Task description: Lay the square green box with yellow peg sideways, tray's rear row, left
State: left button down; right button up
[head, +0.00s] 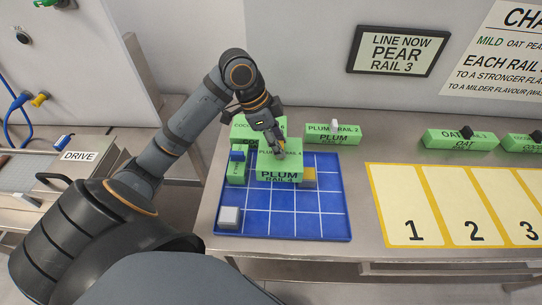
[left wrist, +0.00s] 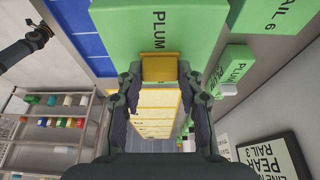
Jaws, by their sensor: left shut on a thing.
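The green box (head: 279,173), labelled PLUM RAIL 4, is in the head view over the upper middle of the blue tray (head: 281,225). My left gripper (head: 278,150) is at its upper side. In the left wrist view the gripper (left wrist: 160,75) is shut on its yellow peg (left wrist: 160,67), with the green PLUM face (left wrist: 180,25) beyond. I cannot tell whether the box touches the tray. It hides part of the rear cells. A smaller green box with a blue peg (head: 237,155) stands at the tray's rear left. My right gripper is not in view.
A grey block with a yellowish top (head: 309,179) sits right of the held box, a white-topped block (head: 229,216) at the tray's front left. A COCOA box (head: 243,127) and a PLUM box (head: 333,138) stand behind. The tray's front middle and right are clear.

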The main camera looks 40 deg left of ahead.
aim_at(266, 144)
pick_arm(q)
jog(key=shift+w+a+f, duration=0.2)
jog(key=shift+a+f, duration=0.35)
jog(key=shift+a, duration=0.05)
jog(key=shift+w+a+f, duration=0.15)
jog(key=shift+a+f, duration=0.35)
jog(key=shift+a, duration=0.05)
jog(key=shift+a+f, duration=0.15)
jog(key=shift+f, duration=0.05)
jog(key=shift+w+f, duration=0.1)
jog(key=shift+f, duration=0.05)
jog(key=f, duration=0.1)
jog(key=f+p, duration=0.1)
jog(key=f, duration=0.1)
jog(key=shift+w+a+f, duration=0.1)
jog(key=shift+a+f, duration=0.1)
jog(key=shift+a, duration=0.15)
jog(key=shift+f, duration=0.4)
jog(key=c, duration=0.8)
grip_release()
jog(key=shift+c, duration=0.2)
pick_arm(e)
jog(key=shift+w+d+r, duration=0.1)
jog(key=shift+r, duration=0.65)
